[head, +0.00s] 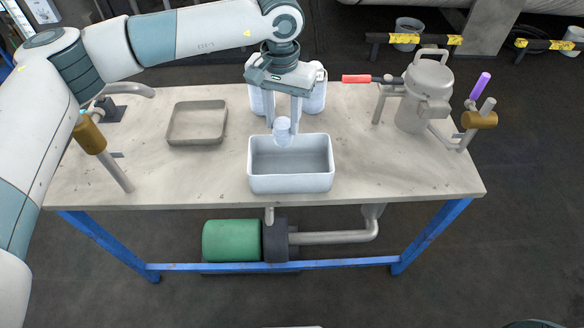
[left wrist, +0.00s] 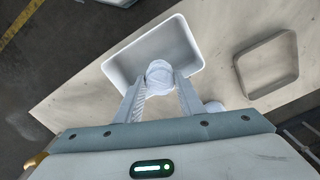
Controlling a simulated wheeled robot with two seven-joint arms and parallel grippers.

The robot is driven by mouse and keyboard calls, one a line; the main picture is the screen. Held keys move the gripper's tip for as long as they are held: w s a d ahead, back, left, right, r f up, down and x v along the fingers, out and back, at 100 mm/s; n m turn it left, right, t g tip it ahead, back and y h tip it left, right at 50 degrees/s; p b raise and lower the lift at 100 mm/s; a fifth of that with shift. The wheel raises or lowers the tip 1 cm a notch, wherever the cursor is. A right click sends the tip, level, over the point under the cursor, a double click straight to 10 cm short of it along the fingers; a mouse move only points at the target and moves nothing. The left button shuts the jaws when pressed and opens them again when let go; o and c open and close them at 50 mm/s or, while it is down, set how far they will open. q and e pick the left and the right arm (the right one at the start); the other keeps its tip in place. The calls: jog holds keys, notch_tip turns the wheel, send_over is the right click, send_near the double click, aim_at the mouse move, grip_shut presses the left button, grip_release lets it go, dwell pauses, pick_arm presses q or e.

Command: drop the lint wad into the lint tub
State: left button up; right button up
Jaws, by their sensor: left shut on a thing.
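The lint wad (head: 282,127) is a small pale bluish-white lump. My left gripper (head: 282,118) is shut on it, and the wad hangs between the fingertips over the white lint tub (head: 290,183). In the left wrist view the wad (left wrist: 159,76) sits between the two fingers of the gripper (left wrist: 160,84), with the tub (left wrist: 118,70) behind it. The tub is rectangular and open at the top, and the part of its floor that shows is bare. My right gripper is not in view.
A shallow grey tray (head: 197,142) lies left of the tub on the worktable (head: 390,180). White containers (head: 315,95) stand behind the tub, partly hidden by my gripper. A grey lidded vessel (head: 425,95) with pipes and a red-handled lever (head: 357,78) stands at the right.

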pick_arm(q)
jog(key=shift+f, duration=0.5)
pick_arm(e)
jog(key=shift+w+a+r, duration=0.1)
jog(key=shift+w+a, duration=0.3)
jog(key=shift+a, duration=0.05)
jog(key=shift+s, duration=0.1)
pick_arm(q)
jog(key=o, duration=1.1)
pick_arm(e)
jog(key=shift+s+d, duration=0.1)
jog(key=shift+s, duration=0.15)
pick_arm(q)
jog(key=shift+r, duration=0.15)
